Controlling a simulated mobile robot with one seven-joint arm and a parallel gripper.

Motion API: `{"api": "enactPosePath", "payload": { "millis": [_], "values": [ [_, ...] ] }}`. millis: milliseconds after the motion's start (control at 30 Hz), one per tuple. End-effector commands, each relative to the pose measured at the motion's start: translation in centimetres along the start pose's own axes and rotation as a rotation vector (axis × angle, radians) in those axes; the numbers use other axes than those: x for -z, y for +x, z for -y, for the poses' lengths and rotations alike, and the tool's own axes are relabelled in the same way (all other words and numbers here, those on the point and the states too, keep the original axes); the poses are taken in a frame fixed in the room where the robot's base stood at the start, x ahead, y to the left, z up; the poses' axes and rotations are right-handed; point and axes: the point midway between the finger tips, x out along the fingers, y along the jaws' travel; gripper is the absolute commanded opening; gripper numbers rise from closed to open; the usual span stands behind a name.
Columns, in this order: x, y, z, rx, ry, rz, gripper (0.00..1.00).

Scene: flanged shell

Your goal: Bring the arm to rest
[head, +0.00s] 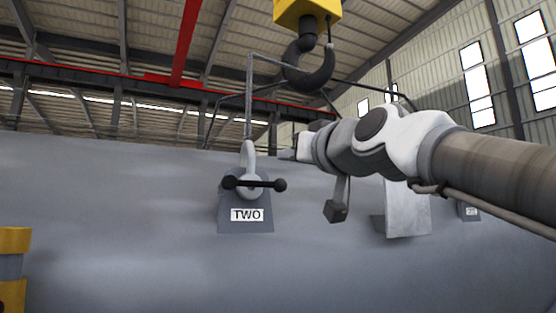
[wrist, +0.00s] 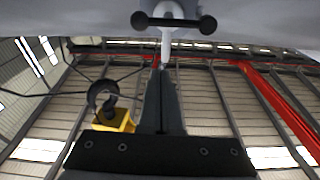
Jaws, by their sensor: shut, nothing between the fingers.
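My arm reaches in from the right in the head view. My gripper (head: 286,155) points left, a little to the right of a grey shackle (head: 249,160) with a dark ball-ended pin (head: 265,184). In the wrist view the fingers of my gripper (wrist: 161,66) are together and empty. The shackle (wrist: 166,38) and its pin (wrist: 190,22) show just beyond the tips there. A gap shows between gripper and shackle in the head view; in the wrist view I cannot tell the gap.
The shackle is on a lug plate labelled TWO (head: 247,222) on the large grey shell (head: 120,215). A crane hook (head: 318,78) under a yellow block (head: 307,12) hangs above, with sling lines running down. Another plate (head: 408,215) stands behind my arm. A yellow post (head: 13,240) is at left.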

Motion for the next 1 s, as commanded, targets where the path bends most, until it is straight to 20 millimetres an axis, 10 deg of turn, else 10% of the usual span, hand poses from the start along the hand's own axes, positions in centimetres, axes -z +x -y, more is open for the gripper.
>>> {"api": "enactPosePath", "payload": {
  "millis": [533,767,1000],
  "values": [
    [-2.8,-0.8,-0.6,-0.008,0.009,0.069,0.00],
    [-15.2,-6.1,-2.0,-0.057,0.048,0.378,0.00],
    [-29.9,-15.5,-2.5,-0.168,0.090,0.751,0.00]
  ]
}}
